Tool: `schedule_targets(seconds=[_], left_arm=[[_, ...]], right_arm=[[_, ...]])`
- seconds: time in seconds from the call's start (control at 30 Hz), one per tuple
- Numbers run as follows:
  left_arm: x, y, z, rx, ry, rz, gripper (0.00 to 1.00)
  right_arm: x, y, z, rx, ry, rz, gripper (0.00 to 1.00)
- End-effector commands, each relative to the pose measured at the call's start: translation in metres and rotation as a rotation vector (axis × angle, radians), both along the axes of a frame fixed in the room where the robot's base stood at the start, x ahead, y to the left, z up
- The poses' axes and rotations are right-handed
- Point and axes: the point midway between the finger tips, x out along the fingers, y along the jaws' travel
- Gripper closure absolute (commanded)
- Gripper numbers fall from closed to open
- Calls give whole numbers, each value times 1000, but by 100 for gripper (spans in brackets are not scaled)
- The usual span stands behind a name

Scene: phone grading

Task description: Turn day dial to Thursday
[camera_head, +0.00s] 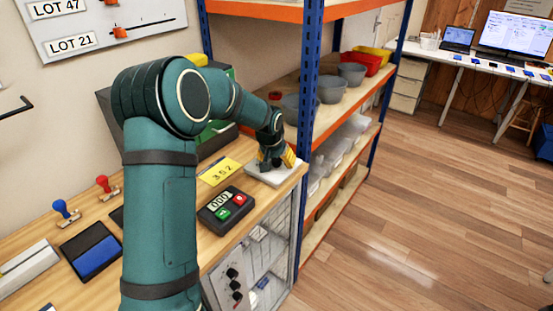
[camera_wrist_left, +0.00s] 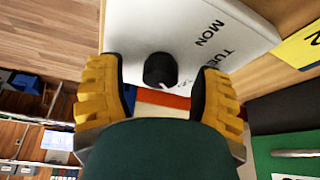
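The day dial is a black round knob (camera_wrist_left: 160,69) on a white plate (camera_wrist_left: 140,22) in the left wrist view. The labels MON and TUE are readable to the knob's right; the other day labels are hidden or out of frame. A small pale mark shows at the knob's lower edge; I cannot tell which day it points at. My left gripper (camera_wrist_left: 162,88) is open, its yellow fingers on either side of the knob with gaps between. In the head view my left gripper (camera_head: 276,161) is over the white plate (camera_head: 262,178), hiding the knob. My right gripper is not in view.
A yellow card reading 302 (camera_head: 220,172) and a black counter box (camera_head: 226,206) with green and red buttons lie beside the plate. A shelf's blue post (camera_head: 307,110) stands close to the right. Stamps (camera_head: 66,212) and a blue pad (camera_head: 95,256) are at left.

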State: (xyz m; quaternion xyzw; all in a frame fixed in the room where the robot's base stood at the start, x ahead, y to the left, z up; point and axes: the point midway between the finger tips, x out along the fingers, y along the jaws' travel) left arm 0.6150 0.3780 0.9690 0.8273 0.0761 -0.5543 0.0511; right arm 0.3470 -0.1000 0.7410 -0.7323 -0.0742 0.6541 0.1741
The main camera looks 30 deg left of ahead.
Motion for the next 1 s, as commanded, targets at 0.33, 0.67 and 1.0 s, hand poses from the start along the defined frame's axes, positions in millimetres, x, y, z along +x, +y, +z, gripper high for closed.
schedule_targets(seconds=[0.33,0.67,1.0], left_arm=[[-2,0,9,1,-4,0,35],[-25,-5,66,1,-6,0,35],[-43,-8,108,1,-2,-1,35]], right_arm=[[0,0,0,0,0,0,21],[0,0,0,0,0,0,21],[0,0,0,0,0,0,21]])
